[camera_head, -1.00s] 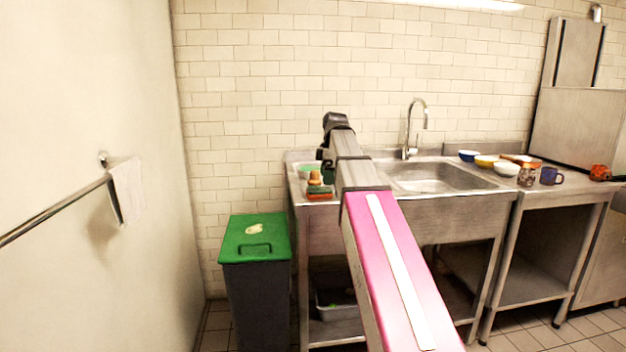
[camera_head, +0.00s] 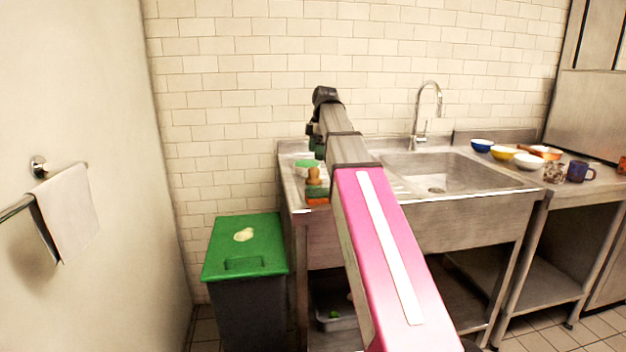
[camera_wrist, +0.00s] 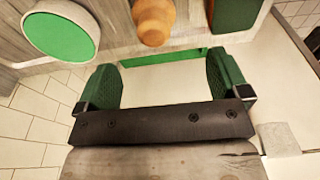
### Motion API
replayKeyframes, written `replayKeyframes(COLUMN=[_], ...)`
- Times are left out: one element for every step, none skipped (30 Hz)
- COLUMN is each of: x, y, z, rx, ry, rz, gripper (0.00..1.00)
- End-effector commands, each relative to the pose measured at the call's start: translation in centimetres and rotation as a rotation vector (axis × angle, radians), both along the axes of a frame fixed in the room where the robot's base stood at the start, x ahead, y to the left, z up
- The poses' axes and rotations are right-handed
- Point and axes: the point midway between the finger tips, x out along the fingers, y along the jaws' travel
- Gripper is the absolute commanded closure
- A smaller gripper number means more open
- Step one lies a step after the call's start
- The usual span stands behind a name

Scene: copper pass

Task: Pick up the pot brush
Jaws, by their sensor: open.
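The pot brush, a wooden piece with a rounded knob (camera_head: 314,177), stands on the left end of the sink counter. In the head view my gripper (camera_head: 317,146) is above the counter, behind the brush and partly hidden by my arm. The brush's bristles cannot be made out.
A round green-topped white container (camera_wrist: 60,36) is left of the brush; a green-and-orange sponge (camera_head: 317,196) is close by. The sink (camera_head: 440,173) lies right, with bowls (camera_head: 503,153) and mugs beyond. A green-lidded bin (camera_head: 245,245) stands below left.

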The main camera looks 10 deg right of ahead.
Motion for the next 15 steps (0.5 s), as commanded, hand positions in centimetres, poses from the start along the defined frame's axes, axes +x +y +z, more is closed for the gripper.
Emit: replayKeyframes(x=[-0.1,-0.1,-0.1,-0.1,-0.1,-0.1,-0.1,0.0,0.0,0.0,0.0,0.1,0.1,0.2,0.3], y=[0.1,0.2,0.3,0.3,0.4,0.5,0.5,0.5,0.6,0.6,0.6,0.6,0.6,0.7,0.7], z=[-0.8,-1.3,-1.8,-2.3,-2.7,-3.3,-3.6,-3.9,-4.1,-4.2,-4.3,-4.4,-4.6,-4.8,-5.1], rx=[0.000,0.000,0.000,0.000,0.000,0.000,0.000,0.000,0.000,0.000,0.000,0.000,0.000,0.000,0.000], ry=[0.002,0.002,0.002,0.002,0.002,0.002,0.002,0.002,0.001,0.001,0.001,0.001,0.001,0.001,0.001], rz=[0.000,0.000,0.000,0.000,0.000,0.000,0.000,-0.001,0.000,-0.001,0.000,0.000,0.000,0.000,-0.001], gripper=[0.06,0.06,0.06,0.06,0.06,0.06,0.06,0.06,0.06,0.06,0.06,0.06,0.06,0.06,0.06])
